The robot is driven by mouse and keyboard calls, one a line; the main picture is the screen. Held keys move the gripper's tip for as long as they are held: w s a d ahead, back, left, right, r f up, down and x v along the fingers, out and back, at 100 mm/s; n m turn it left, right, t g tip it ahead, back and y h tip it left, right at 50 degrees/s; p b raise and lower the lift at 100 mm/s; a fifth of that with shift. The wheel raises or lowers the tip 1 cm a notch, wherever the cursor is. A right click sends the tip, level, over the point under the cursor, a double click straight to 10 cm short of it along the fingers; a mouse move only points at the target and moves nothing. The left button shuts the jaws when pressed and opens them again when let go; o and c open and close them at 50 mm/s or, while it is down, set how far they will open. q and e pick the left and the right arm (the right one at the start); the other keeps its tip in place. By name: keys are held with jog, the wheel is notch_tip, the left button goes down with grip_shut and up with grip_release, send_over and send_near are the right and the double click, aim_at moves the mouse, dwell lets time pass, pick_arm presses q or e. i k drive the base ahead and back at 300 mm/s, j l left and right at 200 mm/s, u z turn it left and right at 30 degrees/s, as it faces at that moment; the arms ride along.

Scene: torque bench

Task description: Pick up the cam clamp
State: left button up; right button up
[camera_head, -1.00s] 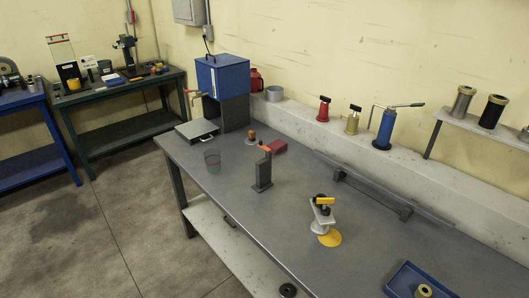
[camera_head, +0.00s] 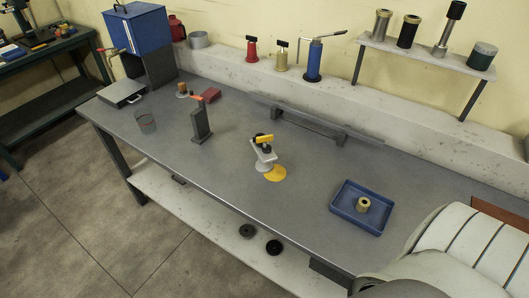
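A small light-grey device with a yellow lever and a black knob (camera_head: 262,155), which looks like the cam clamp, stands upright on the grey bench top (camera_head: 225,165) near the middle. A flat yellow disc (camera_head: 276,173) lies at its foot. A dark grey post with an orange lever (camera_head: 201,122) stands farther left; I cannot rule out that this is the clamp. Neither of my grippers is in view. A white padded part, probably my own arm, fills the lower right corner.
A blue tray (camera_head: 345,222) holding a brass ring (camera_head: 362,205) lies to the right. A grey rail (camera_head: 320,128) runs behind the device. The bench around the device is mostly clear.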

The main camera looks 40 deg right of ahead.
aim_at(263, 155)
jog(key=i+j, duration=0.15)
jog(key=i, duration=0.15)
jog(key=i+j, duration=0.1)
jog(key=i, duration=0.2)
jog(key=i+j+z, duration=0.15)
jog(key=z, duration=0.2)
jog(key=i+j+z, duration=0.5)
jog(key=z, duration=0.15)
